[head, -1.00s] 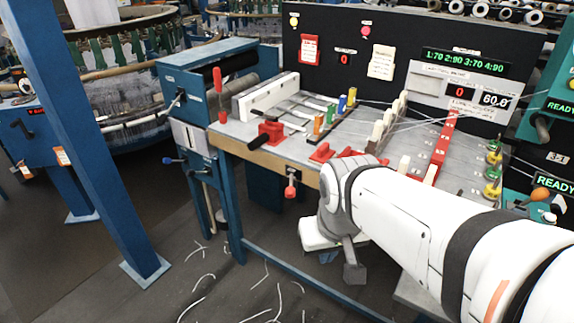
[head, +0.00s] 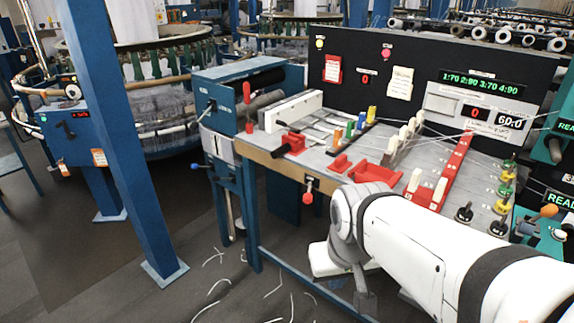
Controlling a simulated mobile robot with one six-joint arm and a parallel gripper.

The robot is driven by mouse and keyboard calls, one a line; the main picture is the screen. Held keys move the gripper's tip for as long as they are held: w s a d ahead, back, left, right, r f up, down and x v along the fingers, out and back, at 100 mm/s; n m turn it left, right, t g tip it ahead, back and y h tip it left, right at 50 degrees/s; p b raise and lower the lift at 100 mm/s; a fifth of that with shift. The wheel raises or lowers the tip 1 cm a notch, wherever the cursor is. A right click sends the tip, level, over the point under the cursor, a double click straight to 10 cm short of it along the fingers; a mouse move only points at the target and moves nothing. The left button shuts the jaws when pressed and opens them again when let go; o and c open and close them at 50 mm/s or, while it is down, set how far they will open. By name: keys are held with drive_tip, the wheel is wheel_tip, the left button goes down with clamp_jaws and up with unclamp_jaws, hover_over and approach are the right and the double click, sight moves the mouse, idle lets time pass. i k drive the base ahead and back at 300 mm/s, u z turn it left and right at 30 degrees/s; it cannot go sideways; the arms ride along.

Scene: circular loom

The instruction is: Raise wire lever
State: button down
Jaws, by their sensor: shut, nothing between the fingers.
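No lever has a readable label naming it as the wire lever. A lever with a red knob (head: 308,198) hangs down at the front edge of the loom table, under a small white plate. A red-handled lever (head: 247,96) stands upright at the table's left end. A lever with a blue knob (head: 196,166) sticks out to the left, below the blue housing. An orange-knobbed lever (head: 548,211) is at the far right. My white arm reaches in from the lower right, in front of the table. I cannot make out my gripper's fingers.
The table (head: 320,160) holds a red tray (head: 372,173), a red block with a black handle (head: 291,143), coloured pegs and a long red bar (head: 452,155). A blue post (head: 125,140) stands at left. White scraps lie on the floor. The floor between post and table is otherwise clear.

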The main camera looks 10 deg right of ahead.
sight(307, 196)
drive_tip(key=u, duration=0.15)
drive_tip(key=i, duration=0.9)
